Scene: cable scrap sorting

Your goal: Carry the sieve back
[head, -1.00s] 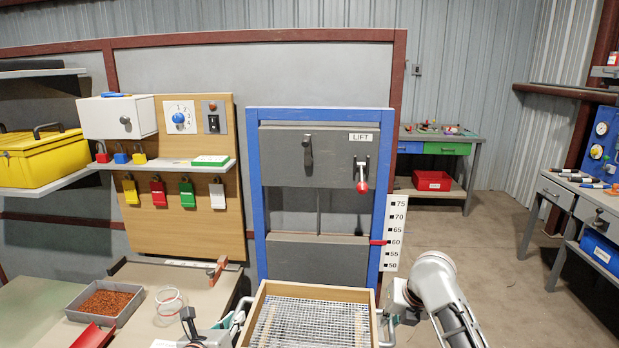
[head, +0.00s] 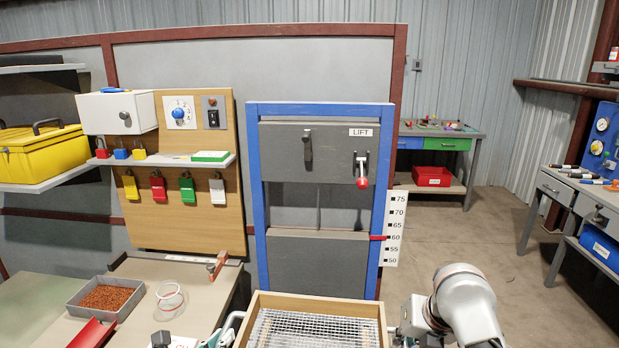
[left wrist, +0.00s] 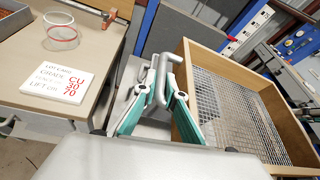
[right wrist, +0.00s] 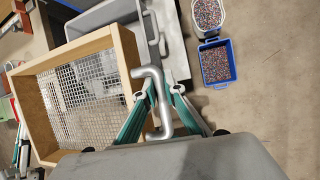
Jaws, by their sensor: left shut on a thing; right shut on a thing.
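The sieve (head: 262,304) is a wooden-framed box with a wire mesh bottom, at the bottom centre of the head view. The mesh looks empty of scrap. It also shows in the left wrist view (left wrist: 187,58) and the right wrist view (right wrist: 122,45). My left gripper (left wrist: 165,80) is shut on the sieve's grey metal handle on one side. My right gripper (right wrist: 157,90) is shut on the handle on the opposite side. In the head view the left gripper is mostly cut off by the lower edge, and the right arm stands beside the sieve.
A blue-framed lift (head: 253,200) with a height scale (head: 395,228) stands straight ahead. The bench at left holds a grey tray (head: 72,301) of copper granules, a clear ring-shaped jar (head: 169,298) and a card (left wrist: 70,85).

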